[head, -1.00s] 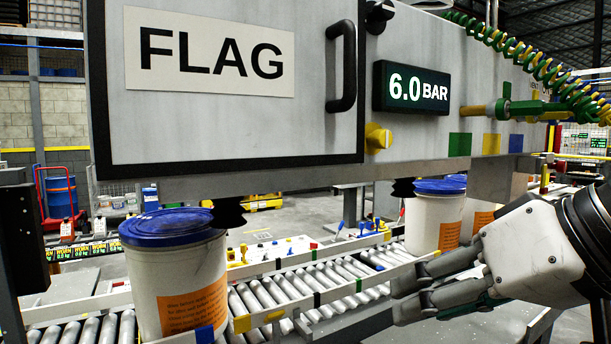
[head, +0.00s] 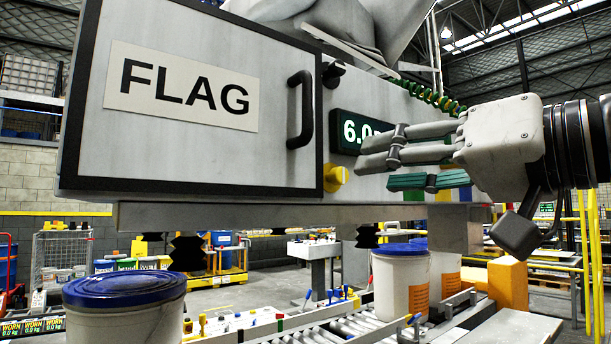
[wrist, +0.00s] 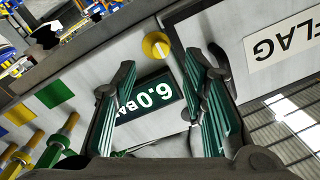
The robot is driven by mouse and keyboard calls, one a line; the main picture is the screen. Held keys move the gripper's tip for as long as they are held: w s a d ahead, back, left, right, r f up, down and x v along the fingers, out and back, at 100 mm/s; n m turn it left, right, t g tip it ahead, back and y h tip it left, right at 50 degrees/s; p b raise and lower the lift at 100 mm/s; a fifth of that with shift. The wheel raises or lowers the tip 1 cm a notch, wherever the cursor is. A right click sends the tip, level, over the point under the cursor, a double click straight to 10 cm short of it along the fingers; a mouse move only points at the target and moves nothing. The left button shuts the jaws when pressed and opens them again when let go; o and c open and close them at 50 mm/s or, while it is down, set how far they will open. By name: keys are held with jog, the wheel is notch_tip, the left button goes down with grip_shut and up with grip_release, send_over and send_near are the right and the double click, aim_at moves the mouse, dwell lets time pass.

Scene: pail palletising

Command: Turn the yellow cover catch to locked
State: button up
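The yellow cover catch (head: 335,178) is a small knob on the grey panel, just right of the lower corner of the FLAG cover (head: 205,125). In the wrist view the catch (wrist: 155,46) is a round yellow disc with a thin raised bar, just beyond and between my fingertips. My gripper (head: 376,168) is in front of the panel, right of the catch and apart from it. In the wrist view its green-padded fingers (wrist: 163,70) are spread with nothing between them. The cover looks shut. The catch's exact turn is hard to read.
A black handle (head: 300,109) stands out from the cover, with a black knob (head: 333,74) above the catch. The pressure display (head: 347,131) is partly behind my fingers. Blue-lidded pails (head: 124,300) stand below on the roller conveyor (head: 350,328).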

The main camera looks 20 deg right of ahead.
aim_at(344, 175)
jog(key=x, duration=0.6)
grip_shut()
